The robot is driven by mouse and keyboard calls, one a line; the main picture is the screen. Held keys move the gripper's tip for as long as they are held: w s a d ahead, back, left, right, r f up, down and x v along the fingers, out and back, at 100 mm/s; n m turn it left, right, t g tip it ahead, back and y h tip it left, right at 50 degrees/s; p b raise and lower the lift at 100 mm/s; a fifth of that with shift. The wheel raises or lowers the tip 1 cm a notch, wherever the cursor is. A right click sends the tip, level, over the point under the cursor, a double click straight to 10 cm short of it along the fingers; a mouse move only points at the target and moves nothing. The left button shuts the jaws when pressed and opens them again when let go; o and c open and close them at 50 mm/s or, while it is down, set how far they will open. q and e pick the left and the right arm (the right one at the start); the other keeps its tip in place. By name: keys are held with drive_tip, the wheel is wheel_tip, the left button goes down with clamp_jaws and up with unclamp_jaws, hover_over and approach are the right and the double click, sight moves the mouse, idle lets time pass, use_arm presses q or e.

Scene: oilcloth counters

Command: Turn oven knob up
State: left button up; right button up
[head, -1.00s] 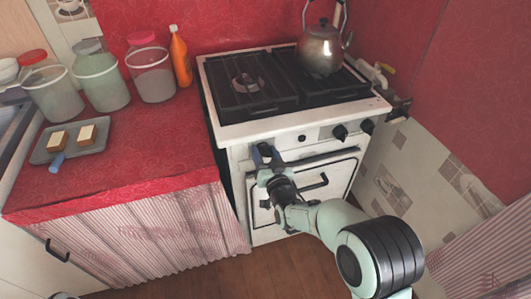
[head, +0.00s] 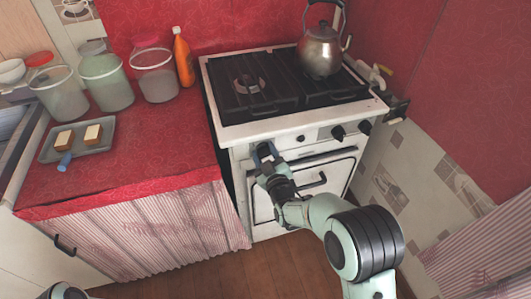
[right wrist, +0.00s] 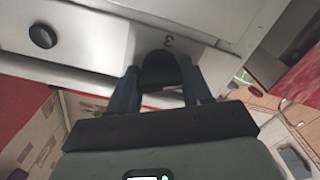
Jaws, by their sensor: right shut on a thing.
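The white stove's front panel carries a row of black knobs. My right gripper (head: 264,152) is at the left end of this panel, shut on the leftmost oven knob. In the right wrist view the dark knob (right wrist: 159,68) sits between the two blue-grey fingers, with a printed mark like a 3 on the panel beside it. My left gripper is not in view; only a bit of my left arm shows at the bottom left.
Other knobs (head: 338,132) sit further right on the panel. The oven door handle (head: 312,182) is below, close to my right arm. A kettle (head: 320,50) stands on the hob. The red counter (head: 150,140) at left holds jars, an orange bottle (head: 183,57) and a tray (head: 100,150).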

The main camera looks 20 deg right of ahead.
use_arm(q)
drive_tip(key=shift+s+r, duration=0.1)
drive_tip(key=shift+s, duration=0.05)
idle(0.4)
use_arm(e)
drive_tip(key=o, duration=1.1)
drive_tip(key=shift+c, duration=0.2)
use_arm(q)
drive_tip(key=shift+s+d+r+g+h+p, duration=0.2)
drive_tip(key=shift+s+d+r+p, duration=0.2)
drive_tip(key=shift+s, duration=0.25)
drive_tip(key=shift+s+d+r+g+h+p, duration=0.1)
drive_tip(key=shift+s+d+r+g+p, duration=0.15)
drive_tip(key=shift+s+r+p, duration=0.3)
use_arm(e)
drive_tip(key=s, duration=1.3)
drive_tip(key=shift+s+d, duration=0.2)
drive_tip(key=shift+d, duration=0.05)
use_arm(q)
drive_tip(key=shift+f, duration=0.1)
